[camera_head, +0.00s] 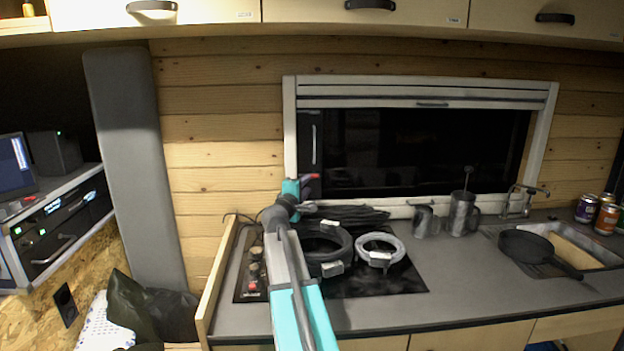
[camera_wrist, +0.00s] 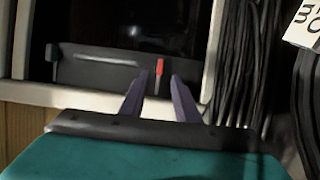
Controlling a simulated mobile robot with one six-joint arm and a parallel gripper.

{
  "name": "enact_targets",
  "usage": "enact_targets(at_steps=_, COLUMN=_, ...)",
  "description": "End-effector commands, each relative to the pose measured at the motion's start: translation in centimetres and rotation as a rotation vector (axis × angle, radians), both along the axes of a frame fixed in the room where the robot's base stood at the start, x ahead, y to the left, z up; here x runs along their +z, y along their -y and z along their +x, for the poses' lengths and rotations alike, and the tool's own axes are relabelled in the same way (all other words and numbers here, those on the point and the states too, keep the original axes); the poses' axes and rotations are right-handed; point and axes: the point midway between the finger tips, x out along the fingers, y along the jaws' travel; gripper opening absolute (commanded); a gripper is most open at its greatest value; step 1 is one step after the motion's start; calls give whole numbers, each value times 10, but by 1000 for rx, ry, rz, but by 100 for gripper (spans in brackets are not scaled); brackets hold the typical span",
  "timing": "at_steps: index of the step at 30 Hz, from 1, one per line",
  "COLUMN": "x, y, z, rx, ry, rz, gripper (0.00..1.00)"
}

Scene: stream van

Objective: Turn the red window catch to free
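The red window catch (camera_wrist: 159,67) shows in the wrist view as a small red tab on a dark stem, on the dark strip along the window frame. It stands nearly upright in that picture. My gripper (camera_wrist: 158,80) is open, with its two purple fingers apart and the catch showing in the gap between the tips. I cannot tell whether the tips reach past it; no touch shows. In the head view my gripper (camera_head: 308,181) is at the lower left corner of the window (camera_head: 420,150), where a small reddish patch shows; the catch is not clear there.
Black cable coils (camera_head: 327,250) and a grey coil (camera_head: 379,250) lie on the hob, below and right of my gripper. Metal mugs (camera_head: 463,213) stand farther right. A pan (camera_head: 526,246) sits by the sink. Hanging dark cables (camera_wrist: 245,70) are close on the right in the wrist view.

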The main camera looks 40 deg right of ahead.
Motion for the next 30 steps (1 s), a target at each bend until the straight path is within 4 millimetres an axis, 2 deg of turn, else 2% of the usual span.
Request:
enact_targets(at_steps=18, x=1, y=52, z=29, rx=2, ry=-1, rz=0, gripper=29)
enact_targets(at_steps=30, x=0, y=61, z=34, rx=3, ry=-1, rz=0, gripper=29)
